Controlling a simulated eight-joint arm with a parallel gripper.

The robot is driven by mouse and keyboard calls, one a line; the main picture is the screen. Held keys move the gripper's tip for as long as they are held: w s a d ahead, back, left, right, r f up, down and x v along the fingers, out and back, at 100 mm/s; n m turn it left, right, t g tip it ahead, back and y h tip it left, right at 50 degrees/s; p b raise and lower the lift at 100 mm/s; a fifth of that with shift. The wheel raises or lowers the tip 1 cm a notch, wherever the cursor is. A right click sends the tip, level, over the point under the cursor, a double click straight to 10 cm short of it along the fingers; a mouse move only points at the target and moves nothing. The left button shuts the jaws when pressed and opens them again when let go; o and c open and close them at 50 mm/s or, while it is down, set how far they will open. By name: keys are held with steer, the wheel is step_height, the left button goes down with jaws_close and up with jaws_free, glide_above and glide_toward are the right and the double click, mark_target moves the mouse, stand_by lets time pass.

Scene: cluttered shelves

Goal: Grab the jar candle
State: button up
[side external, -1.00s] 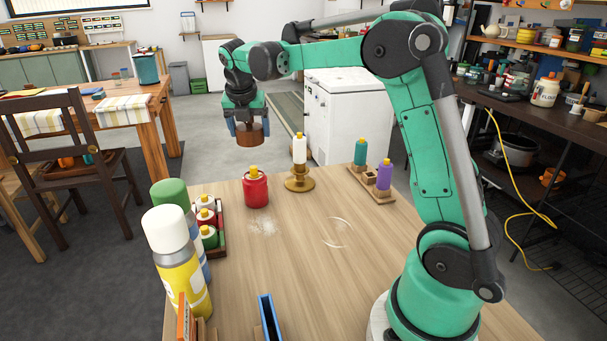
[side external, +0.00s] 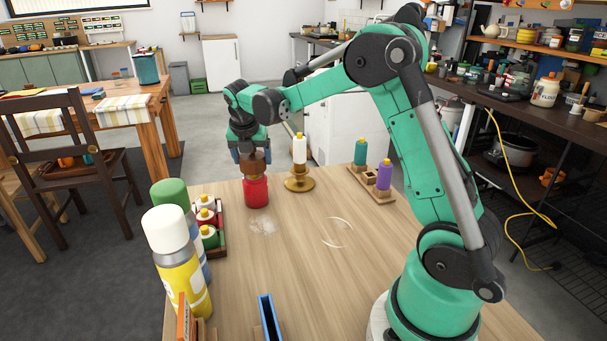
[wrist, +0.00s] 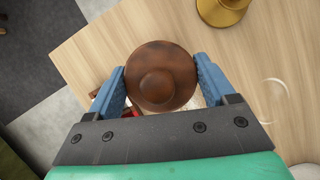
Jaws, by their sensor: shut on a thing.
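The red jar candle (side external: 256,192) stands upright near the far edge of the table; its yellow top, visible earlier, is now hidden. My gripper (side external: 252,156) is right above it, pointing down, shut on a brown round lid-like piece (side external: 255,165). In the wrist view this piece (wrist: 161,76) sits between the blue fingers of my gripper (wrist: 161,82) and hides most of what is beneath. The piece is at the jar's top; I cannot tell whether they touch.
A white candle in a brass holder (side external: 299,184) stands close right of the jar. A wooden holder with teal and purple candles (side external: 378,193) is farther right. A tray of small jars (side external: 222,237) and spray cans (side external: 180,270) stand left. The table's middle is clear.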

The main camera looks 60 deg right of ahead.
steer(key=shift+f, duration=0.25)
steer(key=o, duration=1.2)
steer(key=shift+o, duration=0.2)
steer(key=shift+r, duration=0.3)
steer(key=v, duration=1.1)
steer(key=s+a+f+m+t+y, duration=0.4)
steer(key=s+a+m, duration=0.8)
steer(key=m, duration=1.1)
step_height(320, 180, down, 2)
steer(key=shift+s+a+f+t, duration=0.3)
steer(key=shift+a+t, duration=0.3)
steer(key=shift+a, duration=0.35)
